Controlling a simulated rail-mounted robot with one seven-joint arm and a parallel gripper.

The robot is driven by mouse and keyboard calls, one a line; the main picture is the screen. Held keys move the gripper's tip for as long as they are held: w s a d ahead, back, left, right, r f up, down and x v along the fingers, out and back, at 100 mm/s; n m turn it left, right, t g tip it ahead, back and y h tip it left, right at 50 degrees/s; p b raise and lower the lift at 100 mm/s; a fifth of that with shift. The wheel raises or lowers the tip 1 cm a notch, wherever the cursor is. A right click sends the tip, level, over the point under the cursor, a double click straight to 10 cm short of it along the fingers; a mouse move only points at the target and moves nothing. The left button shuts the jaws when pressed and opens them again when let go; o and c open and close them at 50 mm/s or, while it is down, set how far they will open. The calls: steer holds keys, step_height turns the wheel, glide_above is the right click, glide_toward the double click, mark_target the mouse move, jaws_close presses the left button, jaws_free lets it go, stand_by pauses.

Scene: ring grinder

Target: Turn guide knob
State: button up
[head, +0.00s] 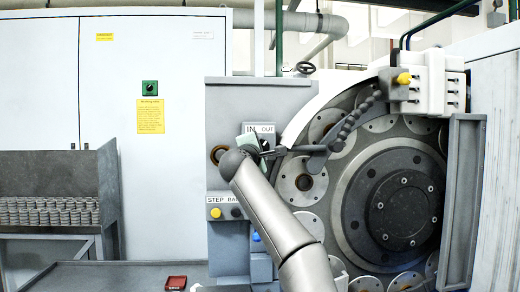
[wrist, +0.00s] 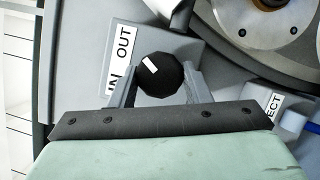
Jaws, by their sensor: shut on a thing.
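The guide knob (wrist: 160,75) is a black faceted knob with a white mark, on a grey panel. It sits beside a white label reading IN and OUT (wrist: 121,55); the white mark slants toward the upper left in the wrist view. My gripper (wrist: 161,84) is shut on the knob, one grey finger on each side of it. In the head view my gripper (head: 254,142) is at the IN/OUT panel (head: 240,97), where my arm mostly hides the knob.
The large grinder disc (head: 400,205) with round plates stands right of the panel. A STEP BACK panel (head: 215,213) with a yellow button is below. A jointed black hose (head: 350,125) passes near my gripper. A rack of rings (head: 50,212) stands at the far left.

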steer(key=o, duration=0.9)
steer(key=shift+o, duration=0.2)
steer(key=shift+s, duration=0.1)
steer(key=s+a+f+b, duration=0.2)
steer(key=s+b, duration=1)
steer(key=s, duration=0.5)
steer(key=shift+a, duration=0.35)
steer(key=shift+f, duration=0.1)
